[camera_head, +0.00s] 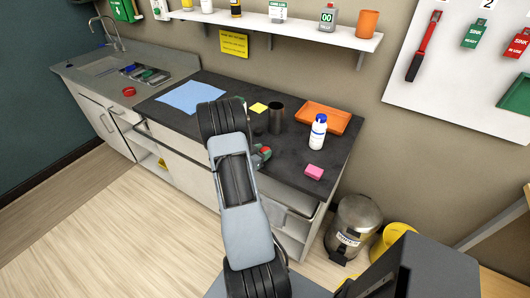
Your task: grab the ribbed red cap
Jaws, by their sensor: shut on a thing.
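My arm rises through the middle of the head view and hides part of the dark counter (290,165). My gripper (261,155) shows only in part, just right of my arm, low over the counter's front area. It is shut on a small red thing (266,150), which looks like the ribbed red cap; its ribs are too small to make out. I cannot tell whether it touches the counter. A separate round red object (129,91) lies at the far left, near the sink.
A blue sheet (190,96) lies left. A metal bin (354,225) stands on the floor.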

